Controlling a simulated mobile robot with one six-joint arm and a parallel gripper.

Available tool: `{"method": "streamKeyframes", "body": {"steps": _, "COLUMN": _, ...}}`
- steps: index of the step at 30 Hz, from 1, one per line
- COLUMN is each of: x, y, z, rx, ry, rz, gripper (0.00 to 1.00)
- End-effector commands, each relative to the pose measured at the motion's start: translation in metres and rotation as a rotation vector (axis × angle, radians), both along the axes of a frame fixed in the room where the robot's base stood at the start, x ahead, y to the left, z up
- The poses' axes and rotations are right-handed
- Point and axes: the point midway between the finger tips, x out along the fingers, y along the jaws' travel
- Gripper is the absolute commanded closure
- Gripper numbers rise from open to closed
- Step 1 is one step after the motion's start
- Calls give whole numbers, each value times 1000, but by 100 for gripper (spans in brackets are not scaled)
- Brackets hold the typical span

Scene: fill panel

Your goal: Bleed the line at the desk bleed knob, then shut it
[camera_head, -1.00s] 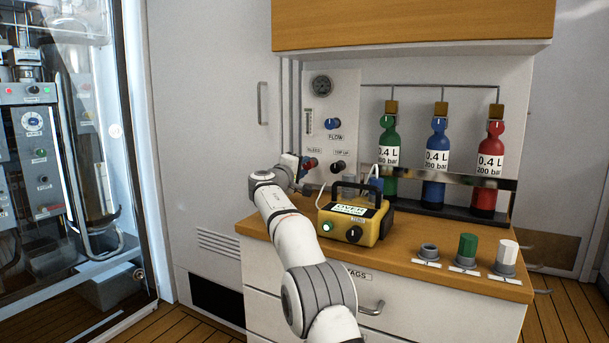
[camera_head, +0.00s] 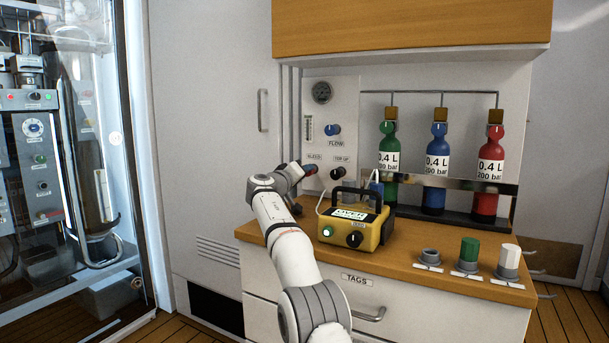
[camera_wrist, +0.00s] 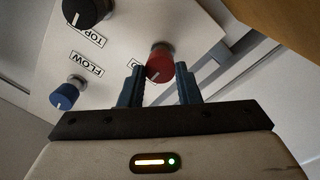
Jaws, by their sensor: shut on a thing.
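The red bleed knob (camera_wrist: 159,64) sits on the pale wall panel (camera_wrist: 115,62), between my two blue-grey fingers in the wrist view. My gripper (camera_wrist: 160,78) is shut on it. A white mark shows on the knob's lower edge. In the head view my gripper (camera_head: 302,170) is at the panel beneath the BLEED label (camera_head: 314,156), and my wrist covers part of that spot. A round gauge (camera_head: 321,92) is at the panel's top; its needle is too small to read.
The blue FLOW knob (camera_head: 333,130) and black TOP UP knob (camera_head: 337,173) are close by on the panel. A yellow unit with a black handle (camera_head: 372,236) stands on the desk just right of my wrist. Green, blue and red bottles (camera_head: 491,158) stand behind.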

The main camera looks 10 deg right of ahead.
Motion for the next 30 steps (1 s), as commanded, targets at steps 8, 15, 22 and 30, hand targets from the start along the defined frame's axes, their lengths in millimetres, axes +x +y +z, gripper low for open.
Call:
{"method": "streamKeyframes", "body": {"steps": 8, "x": 0, "y": -3, "z": -4, "rx": 9, "ry": 1, "rz": -7, "gripper": 93}}
{"method": "streamKeyframes", "body": {"steps": 15, "x": 0, "y": -2, "z": -3, "rx": 8, "ry": 1, "rz": -5, "gripper": 63}}
{"method": "streamKeyframes", "body": {"steps": 22, "x": 0, "y": -1, "z": -1, "rx": 6, "ry": -2, "rz": -2, "gripper": 49}}
{"method": "streamKeyframes", "body": {"steps": 30, "x": -1, "y": 1, "z": 0, "rx": 5, "ry": -2, "rz": 0, "gripper": 49}}
